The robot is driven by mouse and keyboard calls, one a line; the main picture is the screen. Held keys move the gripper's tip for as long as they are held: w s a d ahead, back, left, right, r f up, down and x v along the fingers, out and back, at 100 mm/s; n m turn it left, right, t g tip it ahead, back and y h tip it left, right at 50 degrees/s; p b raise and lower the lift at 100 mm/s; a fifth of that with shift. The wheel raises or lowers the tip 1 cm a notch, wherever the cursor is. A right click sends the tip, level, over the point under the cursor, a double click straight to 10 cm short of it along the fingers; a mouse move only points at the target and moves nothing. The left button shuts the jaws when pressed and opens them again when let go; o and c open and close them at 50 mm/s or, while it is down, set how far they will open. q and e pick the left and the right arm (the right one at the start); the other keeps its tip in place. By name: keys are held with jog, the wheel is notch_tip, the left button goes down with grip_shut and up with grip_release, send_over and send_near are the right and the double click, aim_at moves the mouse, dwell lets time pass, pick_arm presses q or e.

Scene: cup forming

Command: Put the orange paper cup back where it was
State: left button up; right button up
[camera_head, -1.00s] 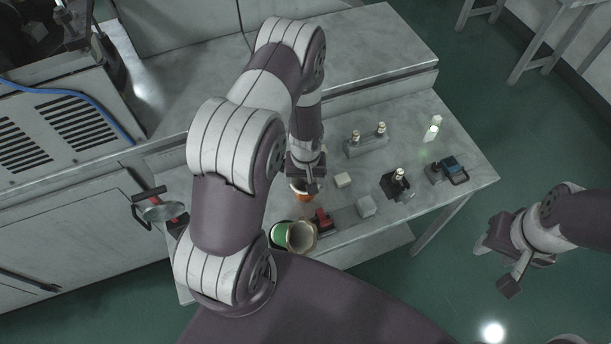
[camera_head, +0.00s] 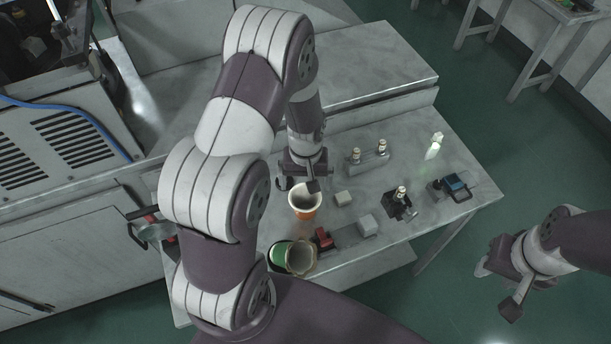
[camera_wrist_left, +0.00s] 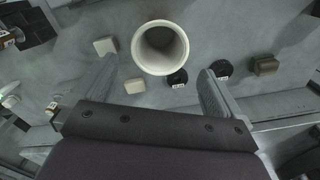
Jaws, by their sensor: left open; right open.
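The orange paper cup (camera_head: 305,207) stands upright on the grey table, its white rim facing up. In the left wrist view its round open mouth (camera_wrist_left: 160,48) lies just beyond and between the two fingers. My left gripper (camera_head: 302,184) is open and empty, just behind the cup in the head view; the left wrist view shows its fingers (camera_wrist_left: 158,88) spread wide, apart from the cup. My right gripper (camera_head: 497,290) is open and empty, off the table's right side above the floor.
A green cup (camera_head: 281,254) and a beige cup (camera_head: 300,257) lie at the front. Beside them are a red part (camera_head: 323,238) and pale blocks (camera_head: 367,225). A holder with two pegs (camera_head: 368,161), a dark device (camera_head: 398,205) and a blue-black part (camera_head: 455,187) stand right.

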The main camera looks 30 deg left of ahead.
pick_arm(q)
jog(key=s+d+r+m+t, duration=0.1)
jog(key=s+d+r+m, duration=0.2)
jog(key=s+r, duration=0.3)
jog(key=s+d+r+m, duration=0.3)
jog(key=s+r, duration=0.1)
jog(key=r, duration=0.3)
jog(key=f+b, duration=0.2)
jog(key=b, duration=0.1)
jog(key=w+f+b, duration=0.1)
jog(key=f, duration=0.1)
jog(key=shift+a, duration=0.35)
